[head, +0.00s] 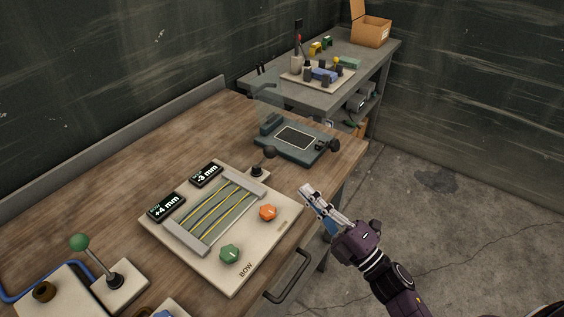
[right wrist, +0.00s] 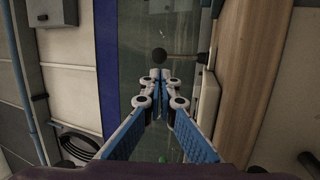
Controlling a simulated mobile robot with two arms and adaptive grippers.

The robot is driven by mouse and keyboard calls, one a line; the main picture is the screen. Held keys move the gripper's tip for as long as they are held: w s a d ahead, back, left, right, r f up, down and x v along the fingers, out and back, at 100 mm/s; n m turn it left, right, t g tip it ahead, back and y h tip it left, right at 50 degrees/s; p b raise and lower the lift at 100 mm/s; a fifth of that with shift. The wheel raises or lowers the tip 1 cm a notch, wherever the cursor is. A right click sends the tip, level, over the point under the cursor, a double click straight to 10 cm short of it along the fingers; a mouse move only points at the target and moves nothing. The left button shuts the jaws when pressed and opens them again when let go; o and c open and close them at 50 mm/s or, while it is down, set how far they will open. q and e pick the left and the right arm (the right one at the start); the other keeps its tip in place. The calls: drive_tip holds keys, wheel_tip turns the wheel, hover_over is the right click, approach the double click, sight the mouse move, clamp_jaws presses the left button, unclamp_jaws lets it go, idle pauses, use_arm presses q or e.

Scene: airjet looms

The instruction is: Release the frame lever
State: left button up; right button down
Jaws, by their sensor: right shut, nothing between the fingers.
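A small lever with a dark ball knob (head: 269,153) stands at the far corner of the pale BOW panel (head: 236,281); its stem leans toward the back. In the right wrist view a dark ball (right wrist: 159,54) on a rod shows just beyond my fingertips. A second lever with a green ball (head: 80,242) stands upright but tilted at the lower left. No label tells which is the frame lever. My right gripper (head: 307,193) is shut and empty, to the right of the panel, apart from both levers. In the right wrist view its fingertips (right wrist: 160,74) are together. My left gripper is not in view.
The panel carries a frame of yellow and grey strands, orange (head: 268,212) and green (head: 229,254) knobs, and displays reading +4 mm and -3 mm. A dark device (head: 296,140) sits behind it. A handle (head: 289,277) projects from the bench front. A grey table (head: 385,62) stands behind.

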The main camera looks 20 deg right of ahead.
sight(274, 157)
drive_tip(key=p+x, duration=0.2)
drive_tip(key=x, duration=0.6)
drive_tip(key=shift+a+r, duration=0.1)
drive_tip(key=shift+r, duration=0.15)
drive_tip(key=shift+w+a+r, duration=0.1)
drive_tip(key=shift+w+a, duration=0.2)
drive_tip(key=shift+w, duration=0.3)
